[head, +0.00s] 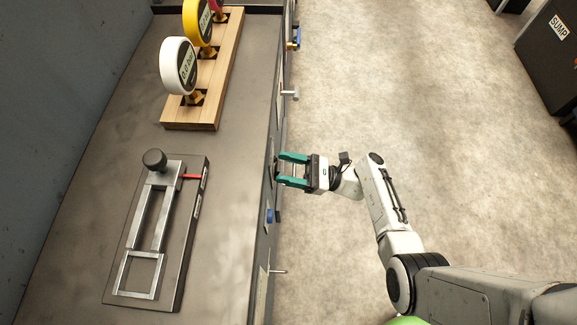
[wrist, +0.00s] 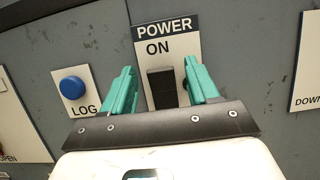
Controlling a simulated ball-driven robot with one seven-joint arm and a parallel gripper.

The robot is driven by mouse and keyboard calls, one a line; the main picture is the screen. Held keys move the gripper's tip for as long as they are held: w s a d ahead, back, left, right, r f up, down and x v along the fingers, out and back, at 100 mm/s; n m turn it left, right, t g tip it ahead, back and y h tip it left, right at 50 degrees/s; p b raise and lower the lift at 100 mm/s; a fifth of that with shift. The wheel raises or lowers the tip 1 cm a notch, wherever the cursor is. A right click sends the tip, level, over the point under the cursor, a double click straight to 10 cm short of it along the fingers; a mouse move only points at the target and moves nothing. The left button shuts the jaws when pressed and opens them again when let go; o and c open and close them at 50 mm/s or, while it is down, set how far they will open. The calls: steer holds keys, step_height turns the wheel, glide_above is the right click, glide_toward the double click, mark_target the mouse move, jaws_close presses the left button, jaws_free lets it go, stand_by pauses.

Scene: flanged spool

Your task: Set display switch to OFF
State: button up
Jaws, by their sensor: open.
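In the wrist view a black switch (wrist: 161,86) sits on a white plate (wrist: 153,28) lettered POWER and ON. No label reading "display" can be read in either view. My gripper (wrist: 159,66) has two teal fingers, open, one on each side of the switch. The right finger covers part of the plate's right edge, and the switch's lower end is partly hidden by my gripper body. In the head view my gripper (head: 280,170) is at the front face of the cabinet (head: 229,255). I cannot tell if the fingers touch the panel.
A blue button (wrist: 73,88) marked LOG is left of the plate. A plate reading DOWN (wrist: 309,62) is at right. On the cabinet top stand a wooden gauge block (head: 190,115) and a lever slide (head: 152,225).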

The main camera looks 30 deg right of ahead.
steer(key=b+v, duration=0.2)
steer(key=v, duration=0.9)
steer(key=shift+a, duration=0.1)
steer(key=s+a+f+n+g+h+p, duration=0.2)
steer(key=s+a+f+n+g+h, duration=0.5)
steer(key=s+n+g, duration=0.5)
steer(key=s+d+r+n+h+p, duration=0.1)
steer(key=s+d+r+n+h, duration=0.1)
steer(key=r+n+h, duration=0.3)
steer(key=s+d+r+n+h+p, duration=0.1)
steer(key=d+r+n+h, duration=0.3)
steer(key=r, duration=0.5)
steer(key=s+n+h, duration=0.1)
steer(key=n+h, duration=0.1)
steer(key=n, duration=0.1)
steer(key=shift+s+n, duration=0.3)
steer(key=shift+n, duration=0.1)
steer(key=shift+r, duration=0.1)
